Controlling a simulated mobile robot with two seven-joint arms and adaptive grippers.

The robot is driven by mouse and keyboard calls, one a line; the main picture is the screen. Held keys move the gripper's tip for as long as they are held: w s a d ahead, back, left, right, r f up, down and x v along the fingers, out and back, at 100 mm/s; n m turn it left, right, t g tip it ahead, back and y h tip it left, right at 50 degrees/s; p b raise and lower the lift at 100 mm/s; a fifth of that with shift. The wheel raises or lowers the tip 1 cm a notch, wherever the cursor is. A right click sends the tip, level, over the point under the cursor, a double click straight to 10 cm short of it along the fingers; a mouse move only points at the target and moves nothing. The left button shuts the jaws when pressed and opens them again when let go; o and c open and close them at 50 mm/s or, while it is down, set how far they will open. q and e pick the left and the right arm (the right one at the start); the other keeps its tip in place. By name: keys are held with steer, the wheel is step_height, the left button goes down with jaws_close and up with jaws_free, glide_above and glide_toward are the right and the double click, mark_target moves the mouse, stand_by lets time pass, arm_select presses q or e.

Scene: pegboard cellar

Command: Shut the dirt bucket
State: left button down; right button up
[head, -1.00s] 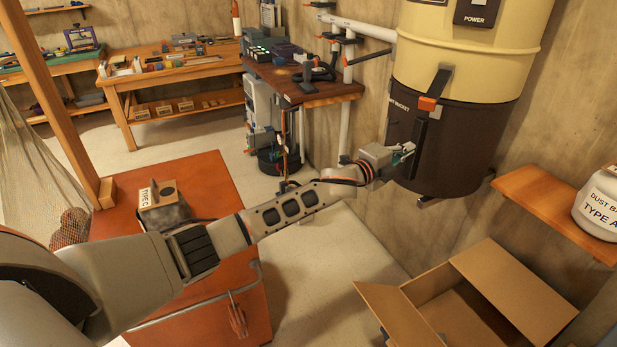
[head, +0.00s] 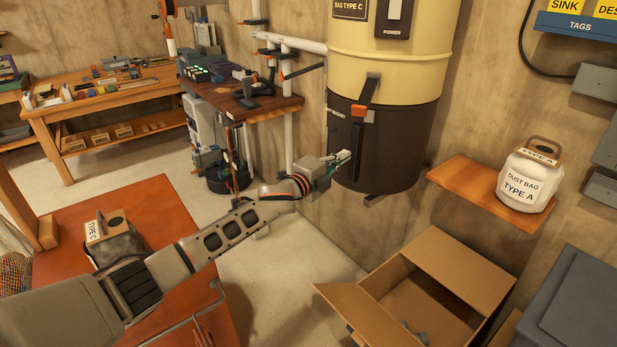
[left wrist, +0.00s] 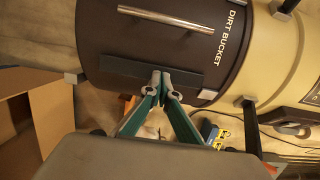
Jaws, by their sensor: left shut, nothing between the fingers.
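The dirt bucket (head: 400,150) is the dark brown lower drum under the cream upper drum (head: 390,50). The two look flush at the seam. A latch (head: 362,108) with an orange tip sits across the seam; it also shows in the left wrist view (left wrist: 250,122). A dark upright bar (head: 357,148) is on the bucket's front. My left gripper (head: 346,157) is shut and empty beside the bar's lower part. In the left wrist view, its tips (left wrist: 161,76) overlap the bar's edge; contact is unclear. A metal handle (left wrist: 165,19) shows on the bucket. My right gripper is out of view.
An open cardboard box (head: 440,268) stands below the bucket. A wall shelf (head: 475,188) with a white dust bag (head: 528,180) is to the right. A workbench (head: 245,105) stands left of the drum. An orange-red surface (head: 160,215) lies under my left arm.

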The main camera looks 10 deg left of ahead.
arm_select(q)
steer(key=s+a+f+n+g+y, duration=0.1)
steer(key=s+a+f+n+y, duration=0.2)
steer(key=s, duration=0.5)
steer(key=s+a+f+n+y, duration=0.2)
steer(key=s+a+f+n, duration=0.15)
steer(key=s+f, duration=0.4)
steer(key=s+a+f+n+g+y, duration=0.1)
steer(key=s+a+f+n+y, duration=0.15)
steer(key=s, duration=0.65)
steer(key=s+a+f+n+g+y, duration=0.35)
steer(key=s+a, duration=0.45)
steer(key=s, duration=0.4)
steer(key=s+a+f+n+g+y, duration=0.2)
steer(key=s+a+f+n+g, duration=0.15)
steer(key=s+a, duration=0.75)
steer(key=d+f+n+t+h, duration=0.1)
steer(key=d+f+t+h, duration=0.1)
steer(key=d+f, duration=0.4)
steer(key=d+f+n+t+h, duration=0.1)
steer(key=d+f+h, duration=0.4)
steer(key=d, duration=0.7)
step_height(320, 180, down, 3)
steer(key=shift+d+r+n+t+h, duration=0.2)
steer(key=shift+d+n+t+h, duration=0.1)
steer(key=shift+n+t, duration=0.15)
